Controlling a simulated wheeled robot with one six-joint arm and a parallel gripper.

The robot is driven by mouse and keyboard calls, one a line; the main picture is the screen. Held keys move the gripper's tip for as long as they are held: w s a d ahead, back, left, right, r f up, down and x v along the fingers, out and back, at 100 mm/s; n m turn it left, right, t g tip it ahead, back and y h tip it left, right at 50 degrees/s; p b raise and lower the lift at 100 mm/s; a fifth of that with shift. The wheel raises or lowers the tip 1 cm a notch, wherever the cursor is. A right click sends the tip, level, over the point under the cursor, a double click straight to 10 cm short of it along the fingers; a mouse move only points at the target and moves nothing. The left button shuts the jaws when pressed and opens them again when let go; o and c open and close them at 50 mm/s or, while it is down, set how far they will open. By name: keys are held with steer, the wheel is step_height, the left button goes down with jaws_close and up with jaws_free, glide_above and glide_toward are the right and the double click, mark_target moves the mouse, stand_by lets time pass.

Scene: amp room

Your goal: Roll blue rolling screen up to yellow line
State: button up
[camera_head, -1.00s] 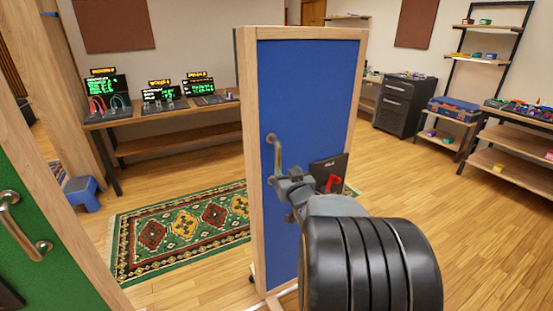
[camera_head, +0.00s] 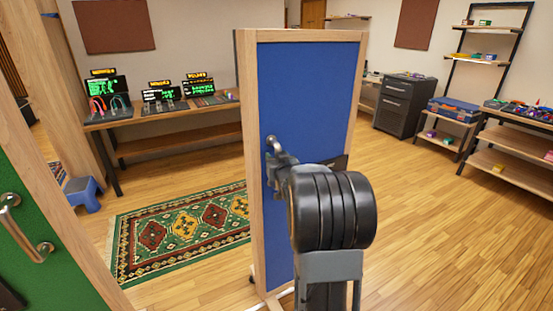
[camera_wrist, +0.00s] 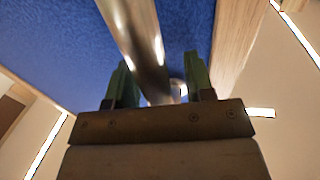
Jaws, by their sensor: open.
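The blue rolling screen (camera_head: 310,95) stands upright in a wooden frame at the centre of the head view. Its metal handle (camera_head: 271,144) is on the left part of the blue panel, partly hidden by my gripper (camera_head: 279,165). In the wrist view the handle (camera_wrist: 140,45) runs between the two green fingers of my gripper (camera_wrist: 159,85). The fingers are apart, one on each side of the bar; whether either touches it I cannot tell. No yellow line can be made out in either view.
A green panel (camera_head: 40,215) with a handle stands close at the left. A patterned rug (camera_head: 180,228) lies behind the screen. A desk (camera_head: 160,120) with small monitors is at the back wall. Shelves (camera_head: 515,140) stand at the right. The wooden floor at right is clear.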

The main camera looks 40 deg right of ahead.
steer(key=shift+c, duration=0.5)
jaws_close()
